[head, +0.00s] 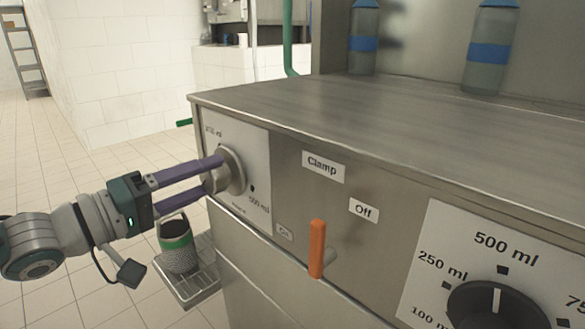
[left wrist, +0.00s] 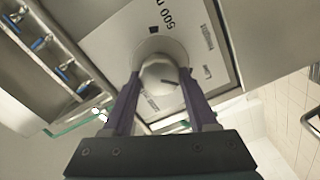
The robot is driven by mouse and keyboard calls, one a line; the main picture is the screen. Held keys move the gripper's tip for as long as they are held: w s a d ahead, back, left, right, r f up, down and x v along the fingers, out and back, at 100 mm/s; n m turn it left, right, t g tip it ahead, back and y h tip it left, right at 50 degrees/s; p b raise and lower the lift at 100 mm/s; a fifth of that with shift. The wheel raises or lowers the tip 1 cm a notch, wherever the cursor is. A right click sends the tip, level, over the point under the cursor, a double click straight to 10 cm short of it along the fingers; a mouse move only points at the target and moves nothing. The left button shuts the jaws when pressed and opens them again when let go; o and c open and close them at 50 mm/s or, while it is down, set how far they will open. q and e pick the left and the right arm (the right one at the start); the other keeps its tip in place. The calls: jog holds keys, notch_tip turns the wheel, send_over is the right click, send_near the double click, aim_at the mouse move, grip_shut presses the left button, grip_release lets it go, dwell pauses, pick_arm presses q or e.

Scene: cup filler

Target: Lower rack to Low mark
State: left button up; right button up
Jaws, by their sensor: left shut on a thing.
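My left gripper (head: 213,176) is shut on a round metal knob (head: 236,168) on the left panel of the steel machine. The left wrist view shows the two purple fingers (left wrist: 161,90) on either side of the knob (left wrist: 162,72), which has a dark line on its face. The panel (head: 258,148) carries ml marks; "500 ml" is readable. A small wire rack (head: 205,283) sticks out low at the machine's left side, with a dark cup with a green band (head: 178,250) upright on it. My right gripper is not in view.
An orange lever (head: 317,248) stands upright under the "Clamp" label (head: 323,166), near "Off" (head: 363,210). A black dial (head: 497,305) is at the lower right. Bottles with blue bands (head: 487,55) stand behind the clear steel top (head: 350,115). The tiled floor at left is open.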

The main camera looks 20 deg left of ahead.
pick_arm(q)
jog(key=o, duration=1.4)
jog(key=p+v, duration=0.2)
jog(key=v, duration=0.8)
jog(key=shift+w, duration=0.1)
